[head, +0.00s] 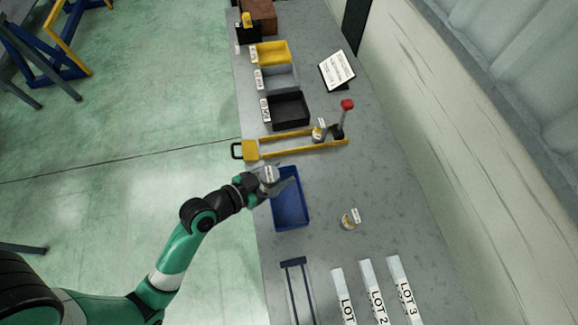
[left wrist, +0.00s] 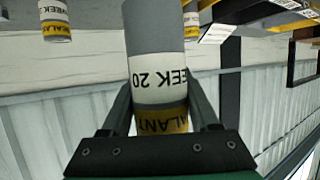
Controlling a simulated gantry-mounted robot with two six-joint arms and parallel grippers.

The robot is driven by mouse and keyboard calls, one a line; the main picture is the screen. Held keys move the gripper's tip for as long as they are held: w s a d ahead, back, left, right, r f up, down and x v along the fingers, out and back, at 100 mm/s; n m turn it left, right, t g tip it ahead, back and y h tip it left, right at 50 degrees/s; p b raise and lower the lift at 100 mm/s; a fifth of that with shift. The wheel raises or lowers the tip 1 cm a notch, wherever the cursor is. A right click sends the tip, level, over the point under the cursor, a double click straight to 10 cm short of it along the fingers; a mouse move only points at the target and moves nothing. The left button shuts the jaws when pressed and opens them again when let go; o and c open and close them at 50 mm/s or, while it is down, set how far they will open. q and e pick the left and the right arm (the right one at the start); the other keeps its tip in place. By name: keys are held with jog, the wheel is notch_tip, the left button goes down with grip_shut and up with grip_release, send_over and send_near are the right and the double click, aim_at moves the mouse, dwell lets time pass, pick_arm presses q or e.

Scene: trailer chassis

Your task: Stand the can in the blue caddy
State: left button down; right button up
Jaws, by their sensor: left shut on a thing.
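My left gripper (head: 272,179) is shut on a grey can (head: 268,174) with a white and yellow label. In the left wrist view the can (left wrist: 158,62) is between the two fingers of the gripper (left wrist: 160,105), its lettering upside down in that picture. The blue caddy (head: 291,212) is an open bin on the grey bench. The gripper and can are over its far left corner in the head view. I cannot tell how high the can is above the rim. The visible caddy floor looks empty. My right gripper is not in view.
Another labelled can (head: 348,221) stands right of the caddy. One more (head: 319,131) is by the yellow frame (head: 295,148) beyond it. Black (head: 288,111), grey (head: 281,78) and yellow (head: 272,53) bins line the back. White LOT bars (head: 374,290) lie in front.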

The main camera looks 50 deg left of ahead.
pick_arm(q)
jog(key=w+a+f+b, duration=0.2)
jog(key=w+f, duration=0.4)
jog(key=f, duration=0.3)
jog(key=shift+f+b, duration=0.3)
jog(key=shift+b, duration=0.45)
jog(key=shift+a, duration=0.1)
jog(key=shift+f+b, duration=0.65)
jog(key=shift+b, duration=0.05)
jog(key=shift+c, duration=0.7)
grip_release()
